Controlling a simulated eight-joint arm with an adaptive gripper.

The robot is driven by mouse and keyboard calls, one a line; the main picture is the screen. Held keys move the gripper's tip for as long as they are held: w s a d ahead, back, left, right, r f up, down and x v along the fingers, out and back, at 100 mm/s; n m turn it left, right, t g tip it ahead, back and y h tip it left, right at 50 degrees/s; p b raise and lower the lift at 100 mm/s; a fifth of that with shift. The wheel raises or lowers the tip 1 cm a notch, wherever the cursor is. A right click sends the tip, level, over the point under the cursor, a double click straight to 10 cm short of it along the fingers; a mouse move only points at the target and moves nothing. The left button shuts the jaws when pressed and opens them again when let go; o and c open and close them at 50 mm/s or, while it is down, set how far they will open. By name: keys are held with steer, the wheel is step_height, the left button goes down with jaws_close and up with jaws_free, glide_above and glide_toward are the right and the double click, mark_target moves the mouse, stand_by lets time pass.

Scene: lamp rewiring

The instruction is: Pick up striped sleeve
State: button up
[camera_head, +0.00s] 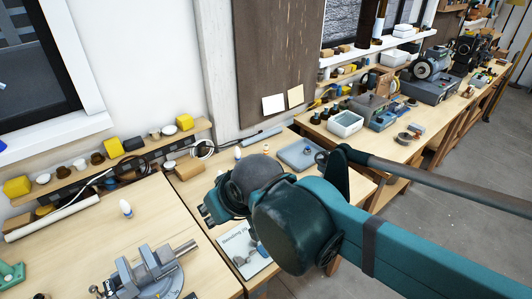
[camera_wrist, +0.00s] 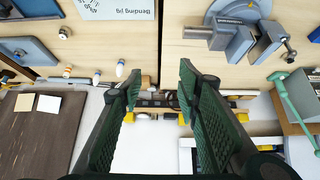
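I cannot make out a striped sleeve for certain. Stripes are too small to tell. In the head view, a white piece (camera_head: 126,208) stands behind the vise. My gripper (camera_wrist: 160,80) is open, with nothing between its fingers. In the head view my arm hides part of the bench.
A grey vise (camera_wrist: 235,35) stands on the bench, beside the Bending jig sheet (camera_wrist: 115,8). A blue-grey tray (camera_head: 301,154) lies farther back. A wall shelf (camera_head: 100,162) holds yellow blocks and small parts.

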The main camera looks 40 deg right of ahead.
steer(key=shift+w, duration=0.1)
steer(key=m+t+h+b, duration=0.3)
steer(key=m+h+b, duration=0.4)
steer(key=b, duration=0.4)
glide_above(266, 148)
steer(key=s+a, duration=0.4)
steer(key=a, duration=0.3)
steer(key=s+a, duration=0.4)
steer(key=a, duration=0.4)
step_height(266, 148, down, 16)
steer(key=shift+m+h, duration=0.4)
steer(key=shift+h, duration=0.3)
steer(key=w+d+f+b, duration=0.1)
steer(key=d+f, duration=0.2)
steer(key=w+d+f+b, duration=0.1)
steer(key=d+f, duration=0.2)
steer(key=d, duration=0.1)
steer(key=w+d+f, duration=0.1)
steer(key=d+f, duration=0.2)
steer(key=d, duration=0.1)
steer(key=shift+w+d+f+b, duration=0.15)
steer(key=shift+w+b, duration=0.15)
steer(key=shift+b, duration=0.1)
steer(key=shift+x, duration=1.25)
